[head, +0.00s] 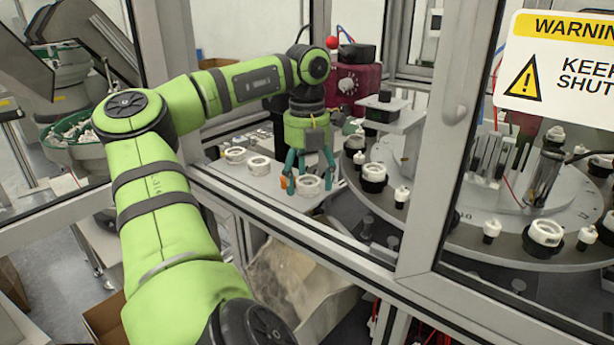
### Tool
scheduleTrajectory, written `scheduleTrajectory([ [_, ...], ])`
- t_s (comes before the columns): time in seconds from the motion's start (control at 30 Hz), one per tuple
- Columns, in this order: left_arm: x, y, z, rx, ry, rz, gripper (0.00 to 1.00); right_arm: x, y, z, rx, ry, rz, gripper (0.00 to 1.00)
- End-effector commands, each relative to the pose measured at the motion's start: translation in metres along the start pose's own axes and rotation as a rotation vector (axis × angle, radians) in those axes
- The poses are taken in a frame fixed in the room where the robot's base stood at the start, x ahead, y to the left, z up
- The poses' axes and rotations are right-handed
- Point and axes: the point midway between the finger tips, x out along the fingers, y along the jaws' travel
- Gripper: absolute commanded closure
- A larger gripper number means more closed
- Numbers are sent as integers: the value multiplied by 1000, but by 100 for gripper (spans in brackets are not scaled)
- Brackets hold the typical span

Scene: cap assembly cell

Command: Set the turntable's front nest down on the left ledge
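My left gripper (309,180) points down over the left ledge (232,176), with its teal fingers on either side of a white ring-shaped nest (308,185). The nest is upright, at or just above the ledge's surface near its right end. I cannot tell whether the fingers touch the nest or stand just clear of it. The turntable (470,237) is to the right, partly hidden by the door frame. My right gripper is not in view.
Two more white rings (235,155) (258,164) stand on the ledge, left of my gripper. A metal frame rail (300,237) runs in front of the ledge. The turntable carries several black holders with white parts. A warning sign (558,62) hangs at the upper right.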

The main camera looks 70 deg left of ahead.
Motion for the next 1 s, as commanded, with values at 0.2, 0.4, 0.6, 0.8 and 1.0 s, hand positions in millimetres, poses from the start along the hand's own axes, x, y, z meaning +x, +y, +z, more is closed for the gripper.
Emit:
scheduleTrajectory([
  [0.2,0,0,0,0,0,0,26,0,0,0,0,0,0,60],
  [0.4,-10,0,1,-2,-2,0,26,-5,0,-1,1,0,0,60],
  [0.6,-48,1,1,-5,-2,3,26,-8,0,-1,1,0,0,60],
  [0.8,-91,0,1,-4,-1,3,26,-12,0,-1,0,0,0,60],
  [1.0,-117,1,0,-3,0,2,26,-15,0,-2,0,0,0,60],
])
